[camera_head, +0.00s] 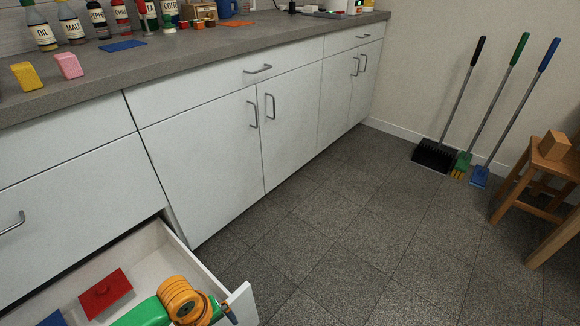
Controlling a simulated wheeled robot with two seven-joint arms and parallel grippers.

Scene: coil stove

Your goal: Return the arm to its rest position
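Neither of my grippers and no part of my arms shows clearly in the head view. An open white drawer (205,273) juts out at the bottom left. In it lie a red flat piece (105,293), a blue piece (53,319) at the picture's edge, a green rounded thing (143,314) and an orange ringed thing (183,299). A small dark thing (229,313) shows by the drawer's front corner; I cannot tell what it is.
A grey counter (200,48) over white cabinets (205,150) runs along the left, with bottles and yellow and pink blocks on it. Brooms (465,105) lean on the back wall. A wooden stool (540,170) stands at the right. The tiled floor (370,230) between is clear.

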